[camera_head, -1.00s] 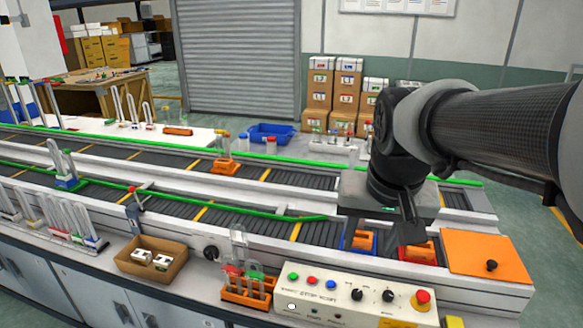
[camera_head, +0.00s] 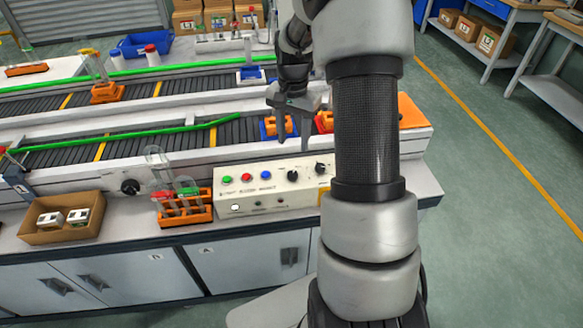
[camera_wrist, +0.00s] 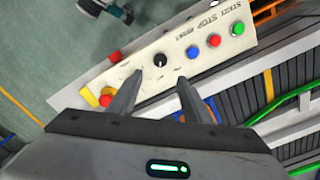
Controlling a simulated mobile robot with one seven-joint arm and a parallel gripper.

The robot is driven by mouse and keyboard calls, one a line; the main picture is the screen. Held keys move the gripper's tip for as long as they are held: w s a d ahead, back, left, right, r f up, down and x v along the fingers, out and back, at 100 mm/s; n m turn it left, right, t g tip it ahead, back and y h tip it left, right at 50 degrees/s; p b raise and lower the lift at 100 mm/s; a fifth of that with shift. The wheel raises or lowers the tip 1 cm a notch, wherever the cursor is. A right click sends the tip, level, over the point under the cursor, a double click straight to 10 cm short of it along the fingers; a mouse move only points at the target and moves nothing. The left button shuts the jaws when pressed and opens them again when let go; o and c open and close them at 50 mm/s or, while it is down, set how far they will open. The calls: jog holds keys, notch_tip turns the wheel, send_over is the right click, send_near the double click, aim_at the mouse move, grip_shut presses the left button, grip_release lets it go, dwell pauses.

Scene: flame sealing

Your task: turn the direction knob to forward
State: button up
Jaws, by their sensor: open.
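The white control panel (camera_head: 245,192) carries a row of green, red and blue buttons and two black knobs, the left knob (camera_head: 293,176) and the right knob (camera_head: 321,169). I cannot read which is the direction knob. In the wrist view one black knob (camera_wrist: 161,60) with a white mark lies just beyond the gap between the fingertips. The other knob seems hidden behind the left finger there. My gripper (camera_head: 293,143) is open and empty, pointing down above the panel's back side. It also shows in the wrist view (camera_wrist: 161,82), apart from the knob.
A red emergency stop (camera_wrist: 107,97) sits on yellow near the left finger. An orange tube rack (camera_head: 184,212) stands left of the panel, and a cardboard box (camera_head: 62,232) further left. Conveyors (camera_head: 190,110) run behind. My arm hides the panel's right end in the head view.

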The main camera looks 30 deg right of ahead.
aim_at(293, 173)
notch_tip(293, 173, down, 13)
jog(key=shift+r, duration=0.2)
jog(key=c, duration=1.1)
jog(key=shift+o, duration=0.2)
jog(key=shift+n, duration=0.5)
jog(key=n+b, duration=0.1)
jog(key=n, duration=0.3)
jog(key=shift+n, duration=0.3)
jog(key=n+b, duration=0.1)
jog(key=n, duration=0.5)
jog(key=shift+r+n, duration=0.1)
jog(key=shift+n, duration=0.3)
